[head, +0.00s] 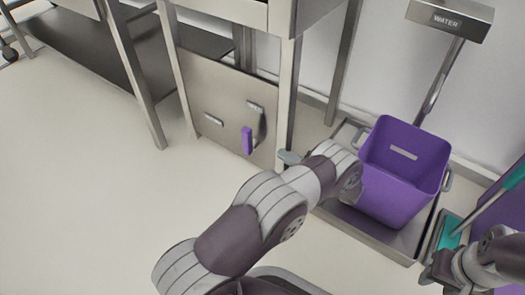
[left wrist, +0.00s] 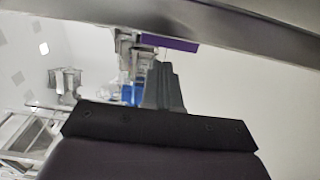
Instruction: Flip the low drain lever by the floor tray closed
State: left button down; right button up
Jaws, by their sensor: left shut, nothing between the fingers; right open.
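The purple drain lever (head: 247,140) hangs upright on a metal panel (head: 215,95) low under the metal table, left of the floor tray (head: 335,208). My left arm reaches across the middle of the head view, right of and nearer than the lever. Its forearm hides most of its gripper there. In the left wrist view my left gripper (left wrist: 166,82) is shut and empty. A purple strip (left wrist: 168,42) shows just beyond its tips, under a metal edge; I cannot tell what it belongs to or whether they touch. My right gripper (head: 430,274) is open at the lower right.
A purple bin (head: 385,190) with side handles stands in the floor tray. A dispenser marked WATER (head: 449,16) is above it. Table legs (head: 288,95) flank the panel. Teal and purple items stand at the right. The floor (head: 75,160) at left is clear.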

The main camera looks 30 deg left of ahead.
aim_at(251, 138)
pick_arm(q)
jog(key=a+b, duration=0.1)
jog(key=a, duration=0.2)
jog(key=a+b, duration=0.2)
jog(key=a, duration=0.1)
jog(key=a+b, duration=0.2)
jog(key=a, duration=0.1)
jog(key=shift+w+a, duration=0.15)
jog(key=shift+w, duration=0.25)
jog(key=shift+a+r, duration=0.1)
jog(key=shift+a, duration=0.25)
pick_arm(e)
notch_tip(251, 138, down, 5)
jog(key=shift+f, duration=0.1)
